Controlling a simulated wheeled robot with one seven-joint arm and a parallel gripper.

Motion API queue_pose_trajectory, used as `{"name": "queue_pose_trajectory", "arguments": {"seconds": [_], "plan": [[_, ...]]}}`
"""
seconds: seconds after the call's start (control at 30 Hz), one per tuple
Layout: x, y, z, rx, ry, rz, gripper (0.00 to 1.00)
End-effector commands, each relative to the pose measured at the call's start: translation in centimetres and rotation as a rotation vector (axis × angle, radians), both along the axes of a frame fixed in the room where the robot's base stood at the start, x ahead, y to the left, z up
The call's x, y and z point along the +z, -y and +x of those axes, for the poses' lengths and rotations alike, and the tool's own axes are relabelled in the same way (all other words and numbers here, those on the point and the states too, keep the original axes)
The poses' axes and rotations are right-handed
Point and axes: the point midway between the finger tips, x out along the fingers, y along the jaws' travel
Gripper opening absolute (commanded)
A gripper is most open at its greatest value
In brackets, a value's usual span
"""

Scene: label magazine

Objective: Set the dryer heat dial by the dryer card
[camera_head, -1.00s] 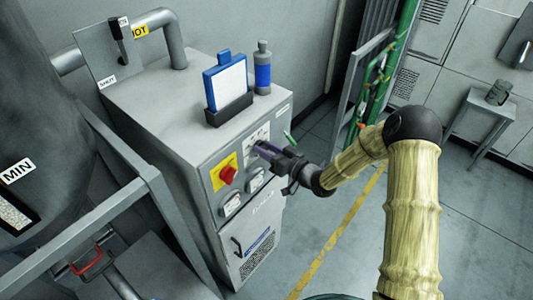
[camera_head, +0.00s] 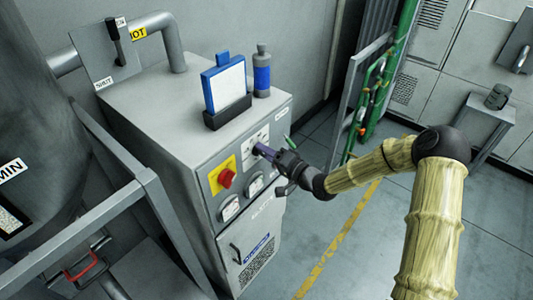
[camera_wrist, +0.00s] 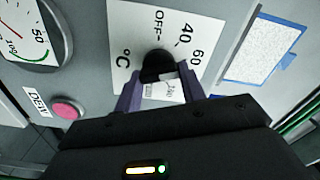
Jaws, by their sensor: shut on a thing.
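The dryer heat dial is a black knob (camera_wrist: 157,64) on a white scale plate (camera_wrist: 190,22) marked OFF, 40, 60 and °C in the wrist view. My gripper (camera_wrist: 161,90) has its two purple fingers shut on the knob, one on each side. In the head view my gripper (camera_head: 262,150) reaches the front panel of the grey dryer cabinet (camera_head: 165,110) from the right and hides the knob. A white card in a blue frame (camera_head: 224,85), likely the dryer card, stands in a dark holder on the cabinet top. Its writing is too small to read.
The wrist view shows a pink button (camera_wrist: 68,110) and a gauge (camera_wrist: 35,30).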

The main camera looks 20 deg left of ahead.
Motion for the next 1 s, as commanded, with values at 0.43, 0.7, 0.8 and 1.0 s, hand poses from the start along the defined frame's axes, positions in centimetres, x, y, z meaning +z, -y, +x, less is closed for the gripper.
{"name": "queue_pose_trajectory", "arguments": {"seconds": [0.43,0.7,0.8,1.0], "plan": [[-0.12,0.1,0.07,-0.003,-0.043,0.016,0.17],[-0.11,0.08,0.06,-0.002,-0.042,0.016,0.62],[-0.1,0.06,0.06,-0.002,-0.042,0.016,0.62],[-0.1,0.14,0.0,-0.001,-0.041,0.016,0.62]]}}
